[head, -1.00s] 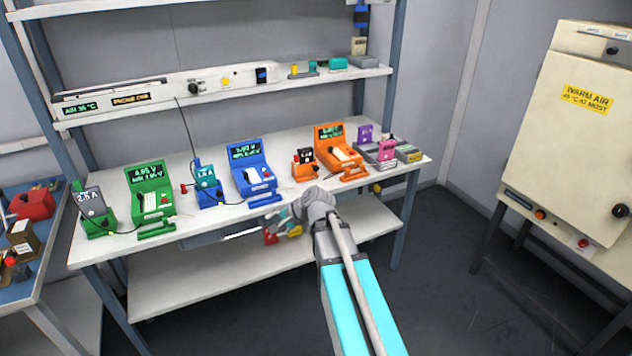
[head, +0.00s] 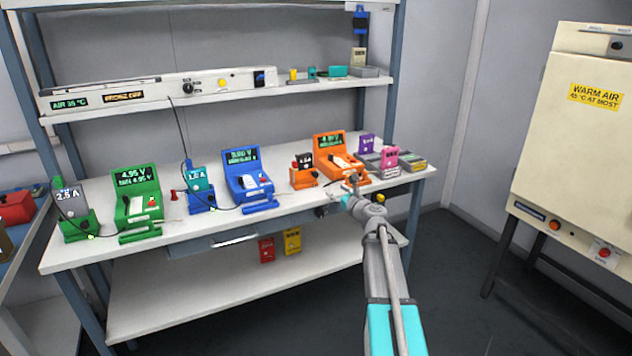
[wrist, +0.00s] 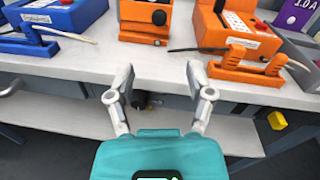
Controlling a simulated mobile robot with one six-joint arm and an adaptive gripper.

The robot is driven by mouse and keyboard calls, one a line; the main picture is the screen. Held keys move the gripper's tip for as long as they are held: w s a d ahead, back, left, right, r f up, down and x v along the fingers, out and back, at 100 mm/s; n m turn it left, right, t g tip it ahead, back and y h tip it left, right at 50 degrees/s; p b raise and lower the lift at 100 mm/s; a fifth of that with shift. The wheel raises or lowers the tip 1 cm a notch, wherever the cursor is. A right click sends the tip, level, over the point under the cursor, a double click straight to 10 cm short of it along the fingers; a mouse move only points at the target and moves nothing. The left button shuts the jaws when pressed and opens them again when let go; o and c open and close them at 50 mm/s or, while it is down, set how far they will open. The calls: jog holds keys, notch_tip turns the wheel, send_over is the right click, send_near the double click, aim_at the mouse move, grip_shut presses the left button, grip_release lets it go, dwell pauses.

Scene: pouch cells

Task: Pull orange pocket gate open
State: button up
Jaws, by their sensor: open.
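The orange tester (head: 334,150) with a lit screen stands on the right part of the white bench. Its low orange pocket gate (wrist: 245,75) lies at its front foot, near the bench edge, in the wrist view. In the head view my gripper partly covers that gate. My gripper (wrist: 158,78) is open and empty, its two fingers apart at the bench's front edge. In the head view my gripper (head: 356,184) is just in front of the orange tester.
A small orange stand (wrist: 145,24) is straight beyond the fingers. The blue tester (head: 247,175) and green tester (head: 136,192) stand farther left. Purple and pink blocks (head: 389,158) are at the right. A cable (wrist: 205,49) crosses the bench top. The floor in front is clear.

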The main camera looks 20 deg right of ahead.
aim_at(317, 175)
jog(key=shift+w, duration=0.1)
dwell(0.3)
jog(key=w, duration=0.4)
jog(key=w+a, duration=0.1)
jog(key=w, duration=0.8)
jog(key=shift+w+a, duration=0.25)
jog(key=shift+a, duration=0.15)
jog(key=shift+c, duration=0.2)
grip_shut()
jog(key=shift+d, duration=0.2)
